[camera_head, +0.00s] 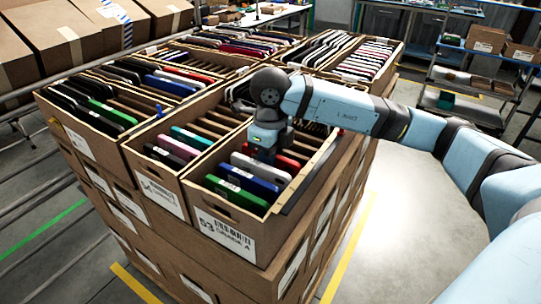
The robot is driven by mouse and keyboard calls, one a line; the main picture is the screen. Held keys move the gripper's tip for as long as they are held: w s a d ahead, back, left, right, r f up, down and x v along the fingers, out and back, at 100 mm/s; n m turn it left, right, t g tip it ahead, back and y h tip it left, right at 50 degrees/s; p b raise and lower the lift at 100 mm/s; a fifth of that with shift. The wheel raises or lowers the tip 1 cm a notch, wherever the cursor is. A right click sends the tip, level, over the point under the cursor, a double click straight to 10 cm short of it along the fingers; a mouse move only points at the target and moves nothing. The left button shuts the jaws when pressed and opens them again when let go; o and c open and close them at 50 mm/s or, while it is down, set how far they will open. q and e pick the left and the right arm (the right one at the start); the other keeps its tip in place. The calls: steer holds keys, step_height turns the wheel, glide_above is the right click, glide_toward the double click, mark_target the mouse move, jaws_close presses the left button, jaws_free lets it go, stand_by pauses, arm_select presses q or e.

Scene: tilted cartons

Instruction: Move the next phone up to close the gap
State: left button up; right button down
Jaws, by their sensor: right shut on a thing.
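My right gripper (262,156) points down into the front right carton (233,229), marked 53. It is shut on a phone there, which looks like the whitish-grey one (281,178); its fingers hide the middle of that phone's top edge. In front of it stand a blue phone (247,181) and a green phone (236,194), close together near the carton's front wall. A red phone (290,164) stands just behind, partly hidden by the gripper. Farther back, slots look empty, partly covered by my arm. My left gripper is out of view.
A neighbouring carton (158,190) to the left holds pink, teal and black phones. More tilted cartons with phones fill the stack behind. Brown boxes (70,40) stand at the back left. A shelf rack (470,75) stands at the right. The floor (385,245) right of the stack is clear.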

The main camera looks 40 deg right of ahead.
steer(key=c, duration=1)
jaws_free()
step_height(320, 180, up, 14)
steer(key=shift+f, duration=0.1)
steer(key=shift+p, duration=0.3)
step_height(320, 180, up, 7)
steer(key=p, duration=0.5)
steer(key=shift+p, duration=0.35)
